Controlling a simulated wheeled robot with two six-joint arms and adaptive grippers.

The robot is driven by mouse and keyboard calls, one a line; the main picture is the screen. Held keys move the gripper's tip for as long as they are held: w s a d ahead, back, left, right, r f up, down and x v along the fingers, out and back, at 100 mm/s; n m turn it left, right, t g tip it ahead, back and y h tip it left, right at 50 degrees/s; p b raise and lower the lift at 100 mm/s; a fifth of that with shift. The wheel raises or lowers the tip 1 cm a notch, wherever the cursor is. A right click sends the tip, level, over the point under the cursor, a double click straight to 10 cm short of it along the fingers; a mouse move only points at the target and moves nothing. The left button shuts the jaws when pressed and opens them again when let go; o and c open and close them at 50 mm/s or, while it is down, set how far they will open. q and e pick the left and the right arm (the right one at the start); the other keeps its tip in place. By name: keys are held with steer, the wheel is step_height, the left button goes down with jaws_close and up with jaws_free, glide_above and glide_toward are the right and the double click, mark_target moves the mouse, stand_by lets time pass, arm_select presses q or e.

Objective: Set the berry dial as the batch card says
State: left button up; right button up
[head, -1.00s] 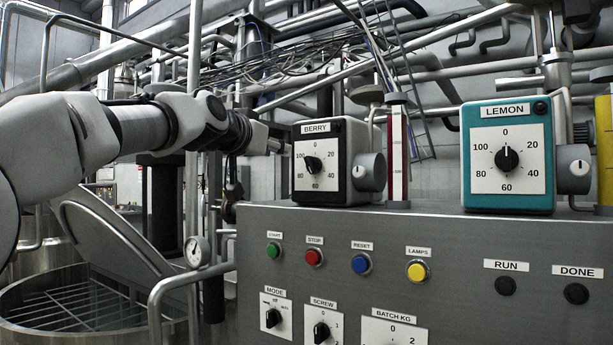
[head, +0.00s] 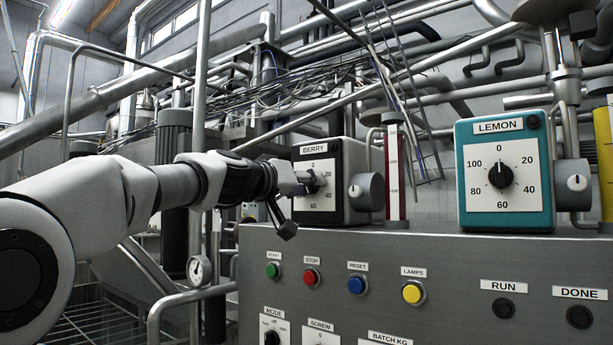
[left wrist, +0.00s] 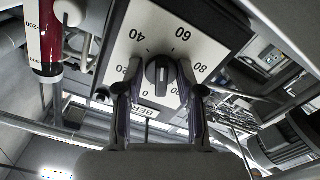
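The berry unit (head: 348,165) is a dark box with a white dial face marked 0 to 100; it stands on the left part of the grey console. My left gripper (head: 309,183) is in front of its dial and hides the left part of the face. In the left wrist view the face appears upside down, with the black berry knob (left wrist: 160,74) in the middle. My left gripper (left wrist: 160,82) is open there, one finger on each side of the knob, with small gaps visible. The pointer's exact reading is unclear. My right gripper is not in view. No batch card shows.
The teal lemon unit (head: 548,180) stands to the right on the same console (head: 450,260). A dark red gauge tube (head: 396,175) stands between the units. Console buttons and dials sit below. Pipes and cables fill the background.

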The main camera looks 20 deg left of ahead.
arm_select(q)
steer(key=shift+s+a, duration=0.15)
steer(key=shift+a, duration=0.2)
steer(key=shift+s+d+r, duration=0.1)
steer(key=shift+s+d, duration=0.05)
jaws_close()
steer(key=shift+n, duration=3.2)
